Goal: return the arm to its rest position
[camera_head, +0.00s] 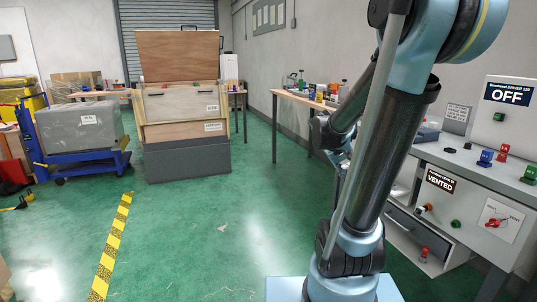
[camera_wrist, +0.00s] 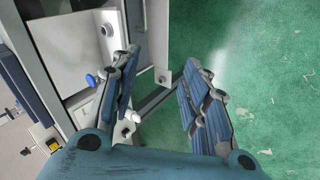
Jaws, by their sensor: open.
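My arm stands upright and bent on the right of the head view, its base at the bottom. In the wrist view, my gripper (camera_wrist: 162,64) is open, its two ribbed blue fingers apart with nothing between them. It points down over the green floor (camera_wrist: 260,80), beside a grey and white machine cabinet (camera_wrist: 78,45) on the left. In the head view the gripper is mostly hidden behind my own arm links.
The control bench (camera_head: 465,178) is close on the right, with an "OFF" sign (camera_head: 508,95) and a "VENTED" sign (camera_head: 440,182). A workbench (camera_head: 300,98) with small items stands behind my arm. A wooden chest (camera_head: 180,105) and a blue cart (camera_head: 85,160) are farther left. The middle floor is clear.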

